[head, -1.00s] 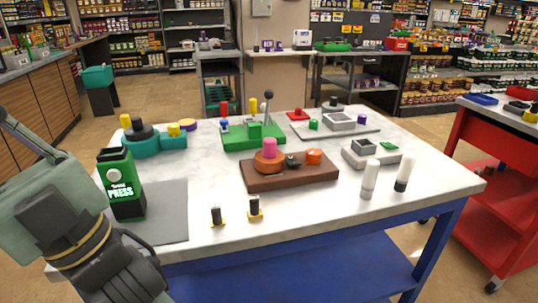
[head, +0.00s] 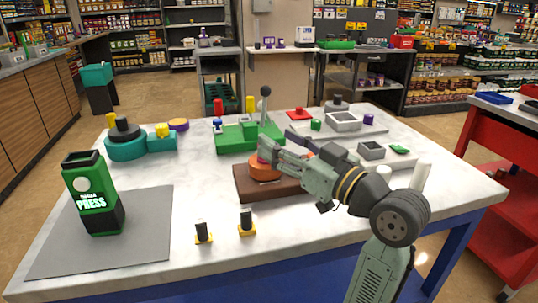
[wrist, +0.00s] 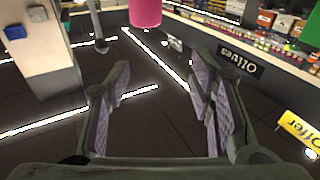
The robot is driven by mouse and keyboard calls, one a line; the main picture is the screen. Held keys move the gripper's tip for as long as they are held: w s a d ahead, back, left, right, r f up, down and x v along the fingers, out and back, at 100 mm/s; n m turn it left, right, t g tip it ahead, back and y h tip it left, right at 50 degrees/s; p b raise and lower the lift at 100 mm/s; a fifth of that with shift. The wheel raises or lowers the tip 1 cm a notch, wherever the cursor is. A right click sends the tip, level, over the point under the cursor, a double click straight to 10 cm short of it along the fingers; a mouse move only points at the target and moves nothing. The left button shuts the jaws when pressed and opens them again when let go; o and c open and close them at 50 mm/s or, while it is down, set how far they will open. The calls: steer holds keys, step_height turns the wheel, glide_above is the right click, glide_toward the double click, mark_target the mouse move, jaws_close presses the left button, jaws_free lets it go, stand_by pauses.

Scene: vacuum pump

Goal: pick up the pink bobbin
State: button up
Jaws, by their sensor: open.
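The pink bobbin (wrist: 146,12) shows in the wrist view as a pink cylinder at the top edge, cut off by the frame. It lies beyond my fingertips, roughly in line with the gap between them. My gripper (wrist: 160,80) is open, and the gap is empty. In the head view my gripper (head: 274,146) reaches left over the brown block (head: 270,190), at the orange round base (head: 263,168). The bobbin is not clearly visible there; my fingers appear to cover it.
A green fixture with a lever (head: 235,140) stands just behind my gripper. A teal pump part (head: 126,150) and a green press container (head: 92,195) are at left. Two small black pegs (head: 246,220) stand at the front.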

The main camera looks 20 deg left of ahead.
steer(key=d+f, duration=0.3)
steer(key=d, duration=0.1)
steer(key=shift+g+h, duration=0.4)
steer(key=shift+g, duration=0.2)
steer(key=p+x, duration=0.1)
steer(key=x, duration=0.3)
steer(key=shift+w+a+r, duration=0.1)
steer(key=shift+a, duration=0.05)
steer(key=shift+f+p+x, duration=0.1)
steer(key=shift+p+x, duration=0.55)
steer(key=shift+x, duration=0.85)
steer(key=shift+f+p+x, duration=0.15)
steer(key=shift+p+x, duration=0.45)
steer(key=shift+x, duration=0.9)
steer(key=shift+c, duration=0.2)
jaws_close()
